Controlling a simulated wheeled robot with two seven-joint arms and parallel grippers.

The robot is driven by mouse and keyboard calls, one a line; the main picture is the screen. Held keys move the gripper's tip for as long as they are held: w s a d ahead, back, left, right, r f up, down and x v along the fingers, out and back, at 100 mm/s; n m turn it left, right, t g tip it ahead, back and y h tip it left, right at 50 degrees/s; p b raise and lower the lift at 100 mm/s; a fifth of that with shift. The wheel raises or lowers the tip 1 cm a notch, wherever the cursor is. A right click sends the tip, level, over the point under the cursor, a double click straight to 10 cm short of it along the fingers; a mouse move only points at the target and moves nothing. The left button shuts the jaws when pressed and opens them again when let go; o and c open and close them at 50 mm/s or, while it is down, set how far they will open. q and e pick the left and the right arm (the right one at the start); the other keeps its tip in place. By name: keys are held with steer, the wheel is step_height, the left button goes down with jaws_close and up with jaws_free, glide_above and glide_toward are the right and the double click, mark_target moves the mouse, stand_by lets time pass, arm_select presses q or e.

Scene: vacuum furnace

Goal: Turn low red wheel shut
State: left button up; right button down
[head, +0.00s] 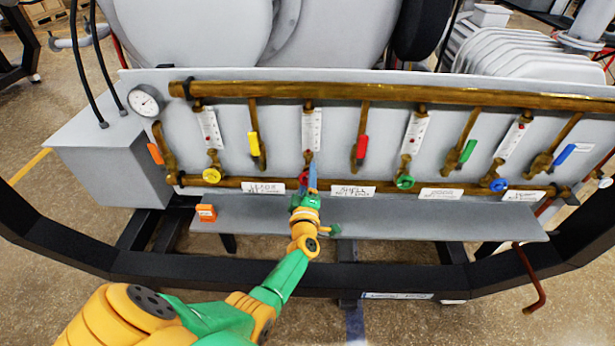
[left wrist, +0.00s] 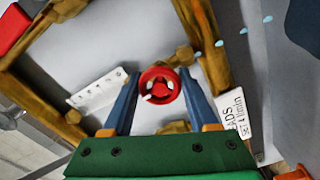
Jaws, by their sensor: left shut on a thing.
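The low red wheel (left wrist: 170,76) is a small round spoked handwheel on a brass valve. In the left wrist view it sits between the two blue fingertips of my left gripper (left wrist: 158,84), which is shut on its rim from both sides. In the head view my left gripper (head: 312,180) is at the lower brass pipe, and its fingers and wrist hide most of this wheel. My right gripper is in neither view.
The lower pipe (head: 240,183) also carries a yellow wheel (head: 212,175), a green wheel (head: 405,182) and a blue wheel (head: 499,185). Coloured lever handles, such as the red lever (head: 361,146), hang between. A grey shelf (head: 430,217) juts out below the pipe.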

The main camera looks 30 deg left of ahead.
arm_select(q)
steer(key=shift+f+m, duration=0.1)
steer(key=shift+m, duration=0.3)
steer(key=o, duration=1.4)
steer(key=shift+c, duration=0.2)
